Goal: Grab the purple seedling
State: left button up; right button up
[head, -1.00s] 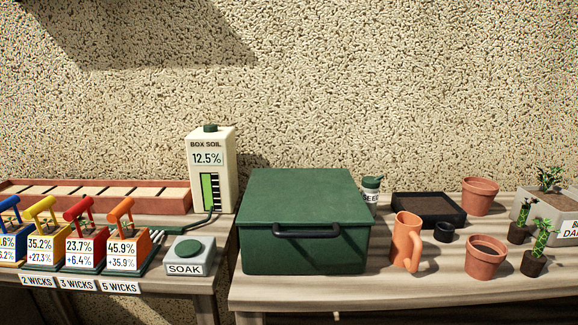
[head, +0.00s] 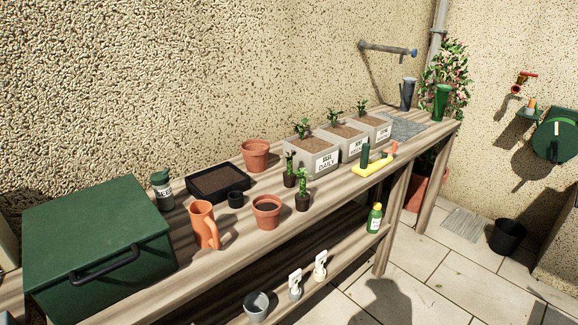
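No seedling that looks purple can be made out in the head view. Two small green seedlings in dark soil plugs stand on the bench top: a rear seedling (head: 290,170) and a front seedling (head: 303,188). Three grey planters stand behind them in a row, a left planter (head: 324,162), a middle planter (head: 357,150) and a right planter (head: 384,134), each with brown soil and a small green plant. The left planter's label reads partly "DAILY". Neither of my grippers is in view.
A green box with a black handle (head: 112,268) fills the bench's near left. An orange jug (head: 203,226), terracotta pots (head: 267,213), a black soil tray (head: 219,186) and a yellow tool holder (head: 374,167) stand on the bench (head: 240,252). Tiled floor (head: 440,285) is open at right.

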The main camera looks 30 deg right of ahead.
aim_at(290, 178)
jog(key=z, duration=1.05)
